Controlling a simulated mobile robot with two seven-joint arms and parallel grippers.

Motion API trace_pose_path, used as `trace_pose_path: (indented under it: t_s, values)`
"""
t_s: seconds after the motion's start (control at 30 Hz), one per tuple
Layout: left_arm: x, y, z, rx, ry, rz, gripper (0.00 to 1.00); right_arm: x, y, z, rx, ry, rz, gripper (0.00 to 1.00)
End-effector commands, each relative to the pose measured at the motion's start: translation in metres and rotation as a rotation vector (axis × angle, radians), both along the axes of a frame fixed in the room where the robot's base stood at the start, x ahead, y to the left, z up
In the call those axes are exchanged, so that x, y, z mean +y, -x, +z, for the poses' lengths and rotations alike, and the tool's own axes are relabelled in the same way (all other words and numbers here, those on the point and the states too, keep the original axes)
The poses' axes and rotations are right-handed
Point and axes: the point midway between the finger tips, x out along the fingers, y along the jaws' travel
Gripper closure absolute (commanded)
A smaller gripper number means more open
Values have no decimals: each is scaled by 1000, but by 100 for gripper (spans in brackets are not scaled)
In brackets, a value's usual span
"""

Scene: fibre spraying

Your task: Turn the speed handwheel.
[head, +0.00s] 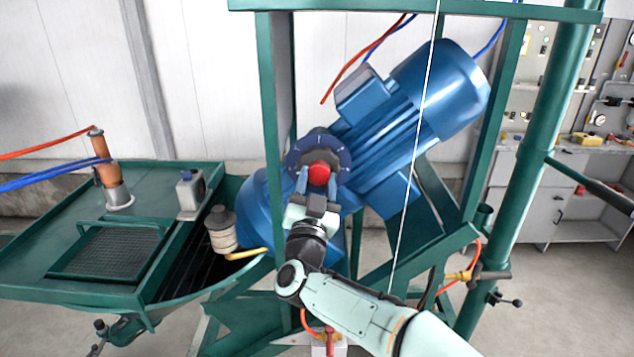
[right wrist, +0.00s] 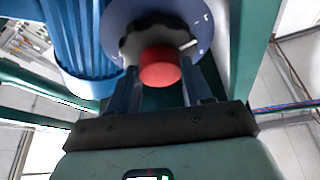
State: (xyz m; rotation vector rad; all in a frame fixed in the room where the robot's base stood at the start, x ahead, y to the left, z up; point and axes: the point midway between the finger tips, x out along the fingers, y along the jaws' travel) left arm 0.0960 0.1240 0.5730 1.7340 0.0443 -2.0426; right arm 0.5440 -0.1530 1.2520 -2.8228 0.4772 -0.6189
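The speed handwheel is a dark, lobed wheel (right wrist: 130,47) with a red cap (head: 319,174) at its centre. It sits in front of a blue dial disc with white marks (head: 296,152), on the blue motor unit. The red cap also shows in the right wrist view (right wrist: 158,68). My right gripper (head: 318,186) is at the wheel from below, its fingers apart on either side of the red cap. In the right wrist view the fingers (right wrist: 160,75) partly cover the wheel; I cannot make out firm contact. My left gripper is out of view.
A green steel frame (head: 267,90) surrounds the blue motor (head: 440,90), with posts close on both sides of the wheel. A green tray table (head: 50,225) stands at the left. A thin white line hangs right of the wheel. A grey workbench (head: 560,200) stands at the far right.

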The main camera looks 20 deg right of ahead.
Motion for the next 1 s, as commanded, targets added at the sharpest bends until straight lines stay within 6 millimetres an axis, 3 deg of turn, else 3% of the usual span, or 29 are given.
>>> trace_pose_path:
  t_s: [0.37, 1.0]
  values:
    - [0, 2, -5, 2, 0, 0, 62, 1, 0, 0, -24, -84, 0, 81]
    - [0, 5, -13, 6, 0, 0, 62, 4, -1, 3, -171, -591, -1, 81]
